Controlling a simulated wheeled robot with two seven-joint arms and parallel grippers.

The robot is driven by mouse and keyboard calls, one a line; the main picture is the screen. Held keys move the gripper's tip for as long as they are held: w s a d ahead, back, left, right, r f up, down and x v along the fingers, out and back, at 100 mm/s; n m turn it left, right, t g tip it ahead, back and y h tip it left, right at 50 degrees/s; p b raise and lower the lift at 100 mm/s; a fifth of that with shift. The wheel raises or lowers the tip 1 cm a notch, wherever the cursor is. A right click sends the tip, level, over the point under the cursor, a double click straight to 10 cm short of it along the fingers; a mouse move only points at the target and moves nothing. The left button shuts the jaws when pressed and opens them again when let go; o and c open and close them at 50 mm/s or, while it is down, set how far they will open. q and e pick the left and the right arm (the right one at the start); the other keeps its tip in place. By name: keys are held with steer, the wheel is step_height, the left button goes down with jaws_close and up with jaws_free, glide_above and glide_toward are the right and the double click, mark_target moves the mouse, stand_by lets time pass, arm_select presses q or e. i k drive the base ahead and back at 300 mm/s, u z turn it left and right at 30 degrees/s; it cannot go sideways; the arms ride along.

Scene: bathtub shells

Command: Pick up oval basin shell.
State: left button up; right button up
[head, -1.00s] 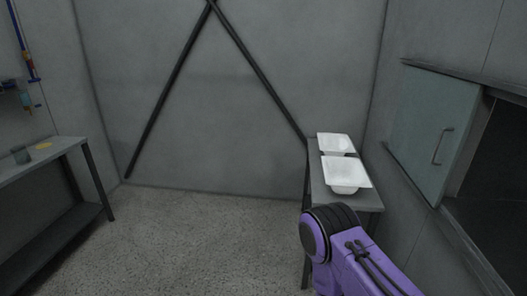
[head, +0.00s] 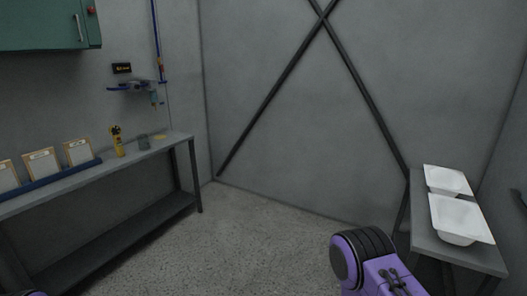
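Two white basin shells rest on a grey table (head: 433,244) at the right. The nearer basin shell (head: 461,218) is larger in view, with a wide flat rim. The farther basin shell (head: 447,181) sits just behind it. Both look roughly rectangular at the rim, and I cannot tell which is the oval one. My purple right arm shows at the bottom, left of the table and apart from the basins. Its gripper is out of view. Only a small bit of my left arm shows at the bottom left corner, and its gripper is out of view.
A green cabinet (head: 45,25) hangs above. The speckled floor (head: 255,235) between bench and table is clear.

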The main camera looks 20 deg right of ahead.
mark_target(442, 182)
steer(key=z, duration=0.3)
steer(key=i, duration=2.8)
steer(key=z, duration=1.2)
steer(key=i, duration=1.3)
steer(key=z, duration=1.8)
steer(key=i, duration=0.75)
steer(key=z, duration=0.55)
